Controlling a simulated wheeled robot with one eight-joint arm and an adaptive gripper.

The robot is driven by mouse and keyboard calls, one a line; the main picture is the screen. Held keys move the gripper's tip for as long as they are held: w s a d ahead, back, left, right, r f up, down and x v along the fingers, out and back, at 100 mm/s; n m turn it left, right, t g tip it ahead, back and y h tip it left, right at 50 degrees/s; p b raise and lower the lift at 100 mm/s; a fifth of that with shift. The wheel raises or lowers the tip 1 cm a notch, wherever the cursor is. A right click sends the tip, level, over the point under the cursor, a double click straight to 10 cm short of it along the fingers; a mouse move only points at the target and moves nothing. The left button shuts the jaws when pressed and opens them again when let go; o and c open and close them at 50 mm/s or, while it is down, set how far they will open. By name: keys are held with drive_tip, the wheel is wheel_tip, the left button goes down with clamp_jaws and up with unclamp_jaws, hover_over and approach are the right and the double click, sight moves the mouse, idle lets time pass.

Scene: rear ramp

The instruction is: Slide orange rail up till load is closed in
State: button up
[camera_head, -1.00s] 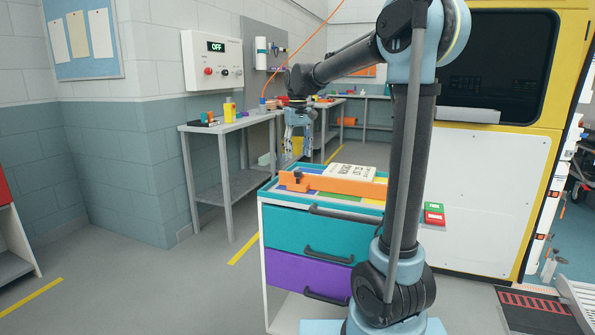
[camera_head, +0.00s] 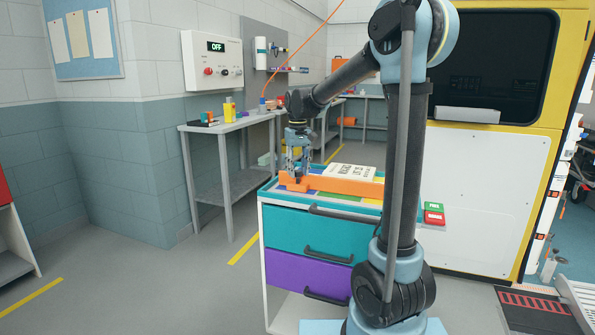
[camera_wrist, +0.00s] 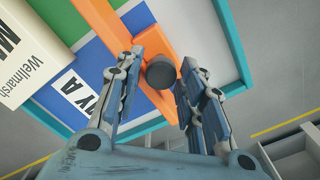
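The orange rail (camera_head: 345,186) lies across the top of the cart, in front of a white block with black print (camera_head: 350,171), the likely load. In the wrist view the rail (camera_wrist: 100,20) has a crosspiece and a round dark knob (camera_wrist: 161,72) near its end. The white block (camera_wrist: 28,58) shows at the upper left. My gripper (camera_head: 297,176) is low over the rail's left end, pointing down. In the wrist view my gripper (camera_wrist: 163,62) is open, with one finger on each side of the knob. Gaps show between knob and fingers; contact cannot be told.
The cart (camera_head: 262,225) has a raised teal rim, coloured top areas and teal and purple drawers. Green and red buttons (camera_head: 434,213) sit at its right side. A workbench (camera_head: 225,130) stands behind left. Open floor lies left of the cart.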

clamp_jaws()
drive_tip(key=w+d, duration=0.1)
drive_tip(key=w, duration=0.3)
drive_tip(key=w+d, duration=0.1)
drive_tip(key=w, duration=0.2)
drive_tip(key=shift+d, duration=0.3)
drive_tip(key=o, duration=0.6)
unclamp_jaws()
wheel_tip(320, 180, up, 12)
